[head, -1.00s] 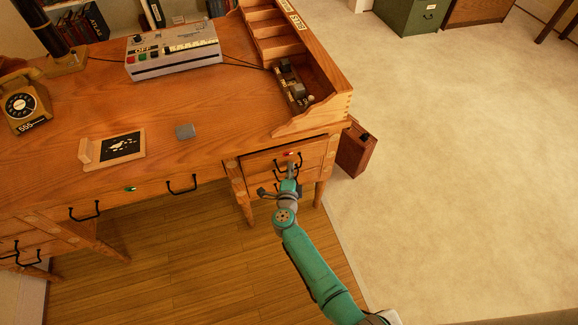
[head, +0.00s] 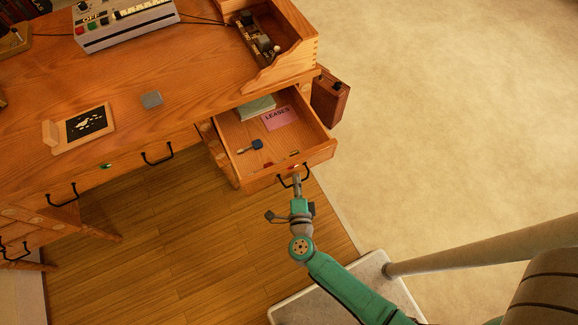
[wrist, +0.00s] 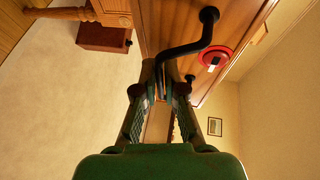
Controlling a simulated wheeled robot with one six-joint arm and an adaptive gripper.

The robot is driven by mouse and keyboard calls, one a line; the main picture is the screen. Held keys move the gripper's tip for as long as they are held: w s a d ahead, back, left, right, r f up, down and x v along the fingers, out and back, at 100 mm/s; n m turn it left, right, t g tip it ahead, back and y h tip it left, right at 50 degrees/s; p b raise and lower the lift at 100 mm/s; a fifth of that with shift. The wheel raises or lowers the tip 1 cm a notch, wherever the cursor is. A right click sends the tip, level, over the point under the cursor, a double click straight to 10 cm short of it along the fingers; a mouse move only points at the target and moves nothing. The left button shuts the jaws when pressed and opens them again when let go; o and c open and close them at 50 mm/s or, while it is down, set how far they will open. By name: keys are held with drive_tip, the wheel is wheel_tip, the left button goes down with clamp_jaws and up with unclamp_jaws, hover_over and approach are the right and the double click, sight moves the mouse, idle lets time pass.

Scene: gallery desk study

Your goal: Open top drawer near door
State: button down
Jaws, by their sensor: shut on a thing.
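The top drawer (head: 232,139) at the right end of the wooden desk is pulled out. Inside it lie a pink card marked LEASES (head: 280,118), a green book-like item (head: 256,107) and a key with a blue head (head: 256,145). My gripper (head: 296,181) is at the drawer front, shut on its black handle (wrist: 190,48). The wrist view shows the bent handle running down between my fingers (wrist: 160,88). A round red piece (wrist: 216,58) sits on the drawer front beside the handle.
A brown case (head: 330,97) stands right of the desk. Pale floor (head: 450,120) is open to the right.

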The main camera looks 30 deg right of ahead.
drive_tip(key=shift+s, duration=1.45)
drive_tip(key=c, duration=1.2)
unclamp_jaws()
drive_tip(key=shift+c, duration=0.2)
drive_tip(key=v, duration=0.7)
drive_tip(key=shift+s, duration=0.2)
drive_tip(key=shift+a, duration=0.1)
drive_tip(key=shift+r, duration=0.1)
